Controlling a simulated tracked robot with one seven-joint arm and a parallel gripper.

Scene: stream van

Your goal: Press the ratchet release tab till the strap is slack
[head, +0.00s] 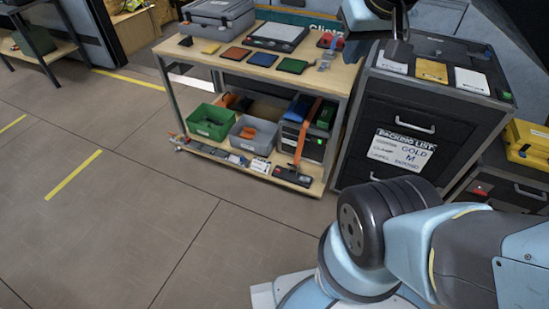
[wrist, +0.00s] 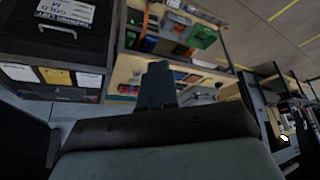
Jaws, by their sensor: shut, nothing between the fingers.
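An orange strap (head: 303,135) runs down over a dark box on the bench's lower shelf. A dark piece with a red spot (head: 292,176), which looks like the ratchet, lies at the strap's lower end on the shelf's front edge. Its release tab is too small to make out. The strap also shows upside down at the top of the wrist view (wrist: 145,20). My gripper (head: 398,50) is up high by the dark drawer cabinet, well above and to the right of the strap. In the wrist view its dark fingers (wrist: 157,82) are together and empty.
The dark cabinet (head: 405,113) with a packing list stands right of the bench. The bench top (head: 203,58) holds a grey case and coloured pads. Green (head: 210,122) and grey (head: 252,135) bins fill the lower shelf's left. The floor in front is clear.

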